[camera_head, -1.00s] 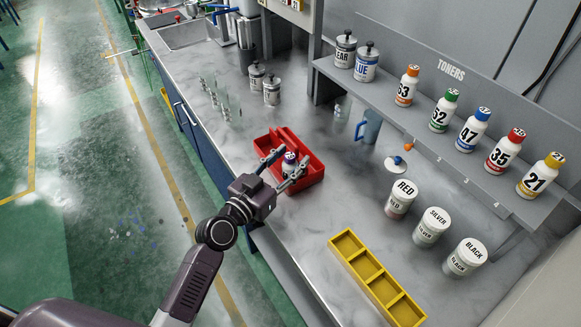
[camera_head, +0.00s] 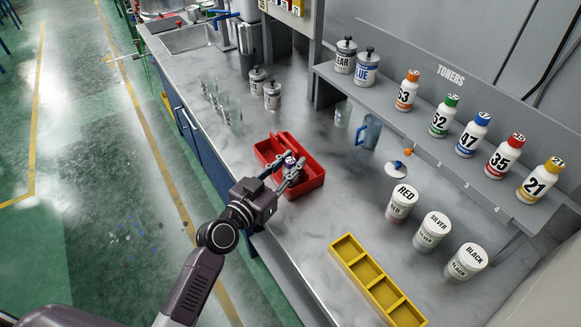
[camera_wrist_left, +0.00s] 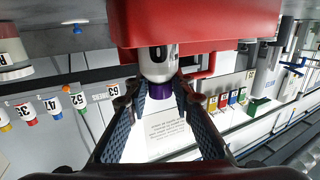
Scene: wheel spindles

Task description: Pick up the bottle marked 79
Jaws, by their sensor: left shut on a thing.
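A white bottle with a purple cap (camera_head: 290,158) stands in the red carrier (camera_head: 312,182) on the counter. It also shows in the left wrist view (camera_wrist_left: 158,64), cap toward me, with a dark number on its label that I cannot fully read. My left gripper (camera_head: 286,168) is shut on this bottle near its cap, one finger on each side. In the left wrist view the fingers close in on the cap end. The bottle's lower part is hidden by the carrier. My right gripper is not in view.
Several numbered toner bottles, including 35 (camera_head: 504,157) and 21 (camera_head: 541,180), stand on the grey shelf. Tubs marked RED (camera_head: 402,202), SILVER (camera_head: 432,231) and BLACK (camera_head: 465,262) stand below. A yellow divided tray (camera_head: 376,281) lies at the front. Glassware (camera_head: 230,108) stands left of the carrier.

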